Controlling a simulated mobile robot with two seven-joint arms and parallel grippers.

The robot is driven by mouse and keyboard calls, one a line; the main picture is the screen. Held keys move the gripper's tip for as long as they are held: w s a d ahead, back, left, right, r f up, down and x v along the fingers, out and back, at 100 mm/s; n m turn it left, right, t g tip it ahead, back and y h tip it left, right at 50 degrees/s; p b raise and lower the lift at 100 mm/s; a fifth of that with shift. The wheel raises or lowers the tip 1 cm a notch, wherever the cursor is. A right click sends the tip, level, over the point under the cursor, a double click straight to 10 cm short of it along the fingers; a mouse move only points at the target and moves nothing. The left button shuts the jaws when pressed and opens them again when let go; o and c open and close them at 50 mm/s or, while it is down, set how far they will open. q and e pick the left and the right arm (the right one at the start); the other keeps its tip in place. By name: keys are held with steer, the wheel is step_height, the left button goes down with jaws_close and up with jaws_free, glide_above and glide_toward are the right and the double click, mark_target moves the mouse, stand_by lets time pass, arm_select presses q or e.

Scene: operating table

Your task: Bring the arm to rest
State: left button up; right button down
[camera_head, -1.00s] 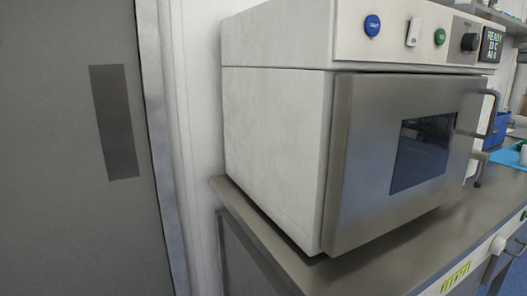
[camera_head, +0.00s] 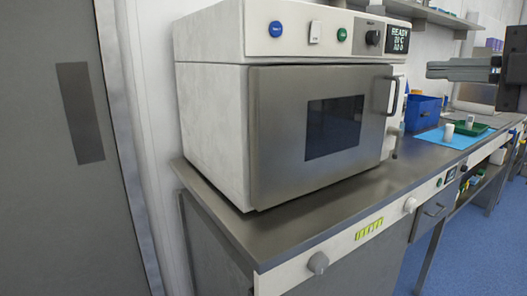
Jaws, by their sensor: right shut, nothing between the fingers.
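My right gripper (camera_head: 430,70) reaches in from the right edge, high over the counter. Its fingers point left and are shut with nothing between them. It is to the right of the white and steel oven-like device (camera_head: 320,130) and appears apart from it. The device's door is shut and its small display reads READY. My left gripper is not in view.
The steel counter (camera_head: 225,215) runs from the front left to the far right. A blue bin (camera_head: 421,112), a blue mat (camera_head: 440,138), a white cup (camera_head: 469,121) and a green tray (camera_head: 483,128) stand farther along. A grey door (camera_head: 45,200) is at the left.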

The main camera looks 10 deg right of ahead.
steer(key=w+a+f+m+g+y+p, duration=0.1)
steer(key=w+a+f+g+y+p, duration=0.15)
steer(key=w+a+f+y, duration=0.5)
step_height(320, 180, down, 18)
steer(key=f+m+t+h+p, duration=0.1)
steer(key=m+t+h+p, duration=0.3)
steer(key=m+t+h, duration=0.65)
arm_select(q)
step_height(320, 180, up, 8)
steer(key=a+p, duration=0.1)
steer(key=p, duration=0.2)
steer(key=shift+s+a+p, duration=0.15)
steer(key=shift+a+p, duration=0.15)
arm_select(e)
steer(key=s+a+f+m+g+h, duration=0.2)
steer(key=s+f+m+g, duration=0.3)
steer(key=s+f, duration=0.5)
steer(key=s+a+f+m+g+h, duration=0.2)
steer(key=s+f+m+g, duration=0.3)
steer(key=s+f, duration=0.4)
step_height(320, 180, down, 7)
steer(key=shift+s+a+f+g+h, duration=0.15)
steer(key=shift+s+g+h, duration=0.25)
steer(key=shift+g, duration=0.3)
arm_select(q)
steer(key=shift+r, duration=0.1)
arm_select(e)
steer(key=shift+m, duration=0.25)
